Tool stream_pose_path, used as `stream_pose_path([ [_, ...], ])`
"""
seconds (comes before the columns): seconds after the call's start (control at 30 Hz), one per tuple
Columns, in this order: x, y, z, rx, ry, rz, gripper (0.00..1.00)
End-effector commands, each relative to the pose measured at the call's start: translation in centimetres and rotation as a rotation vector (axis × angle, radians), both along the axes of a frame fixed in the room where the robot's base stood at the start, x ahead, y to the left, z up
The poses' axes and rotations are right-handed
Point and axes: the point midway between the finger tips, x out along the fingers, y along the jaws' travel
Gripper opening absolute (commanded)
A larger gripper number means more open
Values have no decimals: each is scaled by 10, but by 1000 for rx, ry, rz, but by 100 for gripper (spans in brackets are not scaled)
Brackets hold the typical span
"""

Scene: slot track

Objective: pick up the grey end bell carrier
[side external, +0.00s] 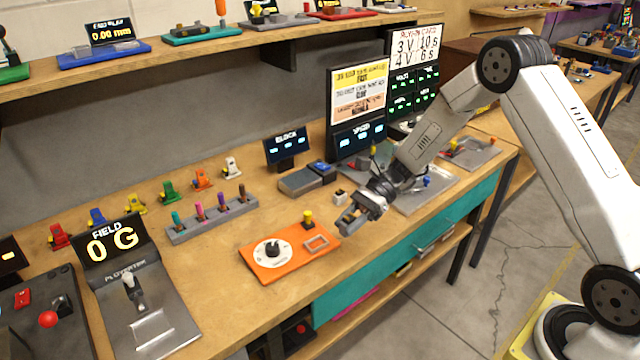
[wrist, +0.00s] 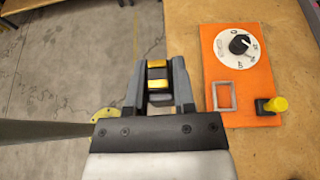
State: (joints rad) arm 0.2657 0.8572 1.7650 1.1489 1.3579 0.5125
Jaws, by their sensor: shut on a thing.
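My gripper (side external: 350,219) is above the front edge of the bench, to the right of the orange dial plate. In the wrist view my gripper (wrist: 157,72) is shut on a small piece with yellow and black bands and a grey part, which I take to be the grey end bell carrier (wrist: 160,98). The fingers hide its sides. In the side view the held piece is too small and covered to make out.
The orange dial plate (side external: 262,262) has a yellow-topped post (side external: 307,217) close by my gripper. A grey slotted block (side external: 190,233) with coloured pegs and a row of coloured carriers (side external: 167,190) stand behind. A small white block (side external: 340,197) is near.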

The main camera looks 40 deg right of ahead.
Motion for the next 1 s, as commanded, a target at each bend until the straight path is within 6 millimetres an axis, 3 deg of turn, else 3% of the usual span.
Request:
stream_pose_path([
  [0.4,-36,-3,16,-1,-1,0,0],
  [1.0,-40,-3,18,-1,-1,0,0],
])
